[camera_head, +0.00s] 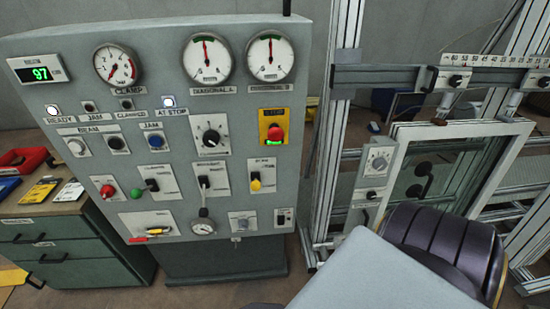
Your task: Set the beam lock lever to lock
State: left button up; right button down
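A grey control panel (300,190) stands at left centre and carries several levers. Neither of my grippers is in view.
A red stop button (275,132) on a yellow plate, dials and a pressure gauge (116,62) share the panel. A green drawer cabinet (60,232) with tools stands left. An aluminium frame with a ruled rail (400,77) stands right. A grey and dark body blocks the lower right.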

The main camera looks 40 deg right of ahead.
aim_at(256, 186)
jog(key=z, duration=1.25)
